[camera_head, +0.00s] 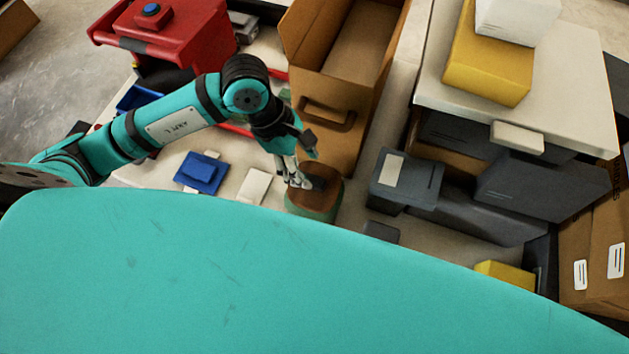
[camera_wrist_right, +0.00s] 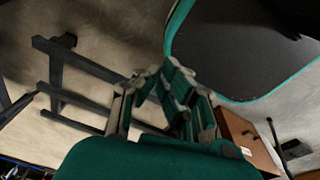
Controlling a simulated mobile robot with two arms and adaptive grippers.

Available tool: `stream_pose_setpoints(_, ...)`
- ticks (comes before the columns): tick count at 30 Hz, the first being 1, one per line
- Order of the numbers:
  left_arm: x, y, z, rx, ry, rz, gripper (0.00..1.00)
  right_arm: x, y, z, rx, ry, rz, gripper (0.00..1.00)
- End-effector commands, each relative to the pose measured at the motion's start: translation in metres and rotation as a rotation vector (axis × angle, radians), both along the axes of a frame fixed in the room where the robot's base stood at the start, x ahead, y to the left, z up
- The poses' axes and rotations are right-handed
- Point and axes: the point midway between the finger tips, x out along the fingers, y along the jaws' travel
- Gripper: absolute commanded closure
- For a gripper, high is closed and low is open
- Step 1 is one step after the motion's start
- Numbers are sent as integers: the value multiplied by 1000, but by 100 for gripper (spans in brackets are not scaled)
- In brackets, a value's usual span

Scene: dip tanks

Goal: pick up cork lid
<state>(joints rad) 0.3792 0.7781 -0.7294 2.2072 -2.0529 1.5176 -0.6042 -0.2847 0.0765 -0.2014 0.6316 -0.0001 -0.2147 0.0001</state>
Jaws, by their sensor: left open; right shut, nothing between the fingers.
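The brown cork lid (camera_head: 318,196) sits on top of a round green container (camera_head: 316,214) in the middle of the head view. My left gripper (camera_head: 299,181) is open, with its fingers pointing down at the upper left part of the lid. The fingers hide part of the lid, and I cannot tell whether they touch it. My right gripper (camera_wrist_right: 163,122) is in the right wrist view, shut and empty, away from the lid.
A large brown box with a handle slot (camera_head: 330,115) stands close behind the lid. A grey box (camera_head: 405,178) stands to its right. A white block (camera_head: 254,187) and a blue block (camera_head: 200,172) lie to the left. A red bin (camera_head: 175,35) is farther back.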

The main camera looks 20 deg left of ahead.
Motion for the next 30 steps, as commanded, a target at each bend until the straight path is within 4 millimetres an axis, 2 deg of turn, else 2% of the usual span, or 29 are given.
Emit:
stream_pose_setpoints(5, -5, -11, -20, -2, 9, 2, 48, -8, -1, 21, -2, 15, 0, 100)
stream_pose_setpoints(9, -5, -17, -38, -1, 5, 1, 48, -21, -1, 23, -3, 33, -1, 100)
stream_pose_setpoints(13, -4, -19, -44, -1, 2, -1, 48, -29, -2, 23, -5, 47, -1, 100)
stream_pose_setpoints(18, -4, -19, -44, -1, 1, 0, 48, -28, -4, 22, -8, 44, -1, 100)
stream_pose_setpoints(30, -4, -19, -44, -1, 2, 0, 100, -17, -6, 23, -9, 27, -1, 100)
